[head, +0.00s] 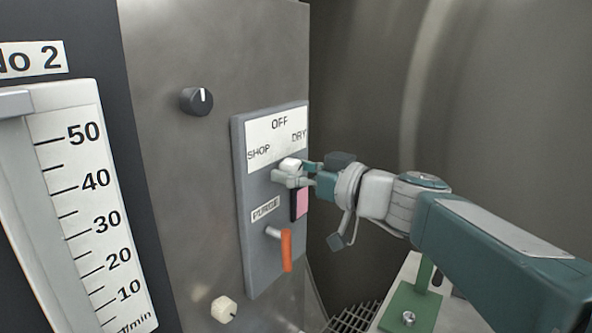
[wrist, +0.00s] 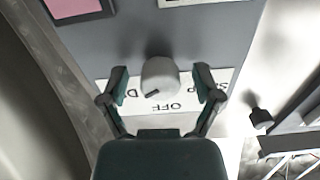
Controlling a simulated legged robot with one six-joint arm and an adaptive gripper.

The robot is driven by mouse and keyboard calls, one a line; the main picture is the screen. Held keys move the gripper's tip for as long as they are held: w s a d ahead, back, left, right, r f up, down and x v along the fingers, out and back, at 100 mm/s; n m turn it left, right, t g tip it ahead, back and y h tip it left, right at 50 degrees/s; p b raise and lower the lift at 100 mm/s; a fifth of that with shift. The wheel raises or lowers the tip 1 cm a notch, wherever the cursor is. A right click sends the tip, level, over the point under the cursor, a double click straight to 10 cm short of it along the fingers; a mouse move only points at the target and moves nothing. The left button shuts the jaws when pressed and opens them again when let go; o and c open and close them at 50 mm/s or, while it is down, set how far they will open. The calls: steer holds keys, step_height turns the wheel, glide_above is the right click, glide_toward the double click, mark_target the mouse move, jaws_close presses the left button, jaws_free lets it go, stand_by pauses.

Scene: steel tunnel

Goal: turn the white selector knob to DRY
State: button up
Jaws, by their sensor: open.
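The white selector knob (head: 291,163) sits on a grey panel below a white label plate (head: 277,135) marked SHOP, OFF and DRY. In the wrist view the knob (wrist: 160,75) is in the middle, with a short dark mark on its edge near the lettering; its exact setting is hard to tell. My gripper (head: 292,174) is at the knob. In the wrist view my open gripper (wrist: 162,82) has one finger on each side of the knob, with gaps between. The plate shows upside down there, partly hidden by the fingers and knob.
An orange lever (head: 286,250) by a PURGE label and a pink-and-black piece (head: 300,203) are below the knob on the panel. A black knob (head: 197,101) is left of it, a pale knob (head: 224,309) lower down. A gauge (head: 85,200) stands far left.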

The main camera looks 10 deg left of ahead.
steer(key=shift+d, duration=0.1)
steer(key=shift+c, duration=0.2)
jaws_close()
steer(key=shift+m, duration=0.4)
steer(key=m, duration=0.5)
steer(key=shift+m, duration=0.3)
steer(key=m, duration=0.5)
steer(key=shift+m, duration=0.3)
steer(key=shift+o, duration=0.2)
jaws_free()
